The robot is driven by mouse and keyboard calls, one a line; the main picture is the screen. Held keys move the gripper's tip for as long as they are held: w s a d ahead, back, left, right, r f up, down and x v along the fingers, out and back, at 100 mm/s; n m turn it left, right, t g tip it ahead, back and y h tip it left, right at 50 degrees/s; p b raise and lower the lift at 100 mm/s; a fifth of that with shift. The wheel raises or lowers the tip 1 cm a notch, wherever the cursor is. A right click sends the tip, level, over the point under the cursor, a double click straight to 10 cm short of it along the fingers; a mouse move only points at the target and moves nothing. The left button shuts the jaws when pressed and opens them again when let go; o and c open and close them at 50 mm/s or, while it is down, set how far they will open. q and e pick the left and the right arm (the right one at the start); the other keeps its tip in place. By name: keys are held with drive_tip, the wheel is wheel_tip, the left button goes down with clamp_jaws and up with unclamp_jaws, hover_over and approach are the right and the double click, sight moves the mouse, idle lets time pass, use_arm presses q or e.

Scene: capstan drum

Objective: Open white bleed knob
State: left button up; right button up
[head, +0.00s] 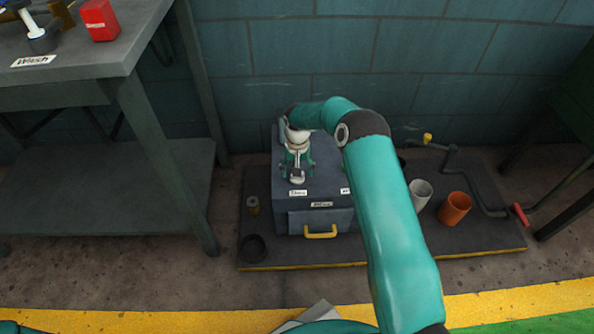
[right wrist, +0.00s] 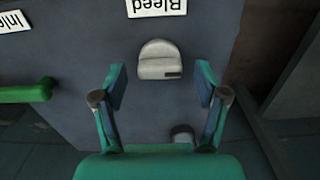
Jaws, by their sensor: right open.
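The white bleed knob (right wrist: 160,60) stands on a dark blue-grey box face, beside an upside-down "Bleed" label (right wrist: 157,6) in the right wrist view. My right gripper (right wrist: 160,84) is open, one finger on each side of the knob's line. The knob sits just ahead of the fingertips, with visible gaps to both. In the head view my right gripper (head: 297,165) points down over the top of the box (head: 325,190), and the knob (head: 297,179) shows small at its fingertips. Whether anything touches is unclear there. My left gripper is not in view.
A green handle (right wrist: 25,93) lies beside the knob in the right wrist view, near an "Inlet" label (right wrist: 14,21). A yellow drawer handle (head: 320,232) is on the box front. White (head: 421,195) and orange (head: 455,208) cups stand to the right. A workbench (head: 85,60) is at left.

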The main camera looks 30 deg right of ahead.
wheel_tip(320, 180, up, 12)
drive_tip(key=shift+f, duration=0.2)
drive_tip(key=shift+w+a, duration=0.1)
idle(0.5)
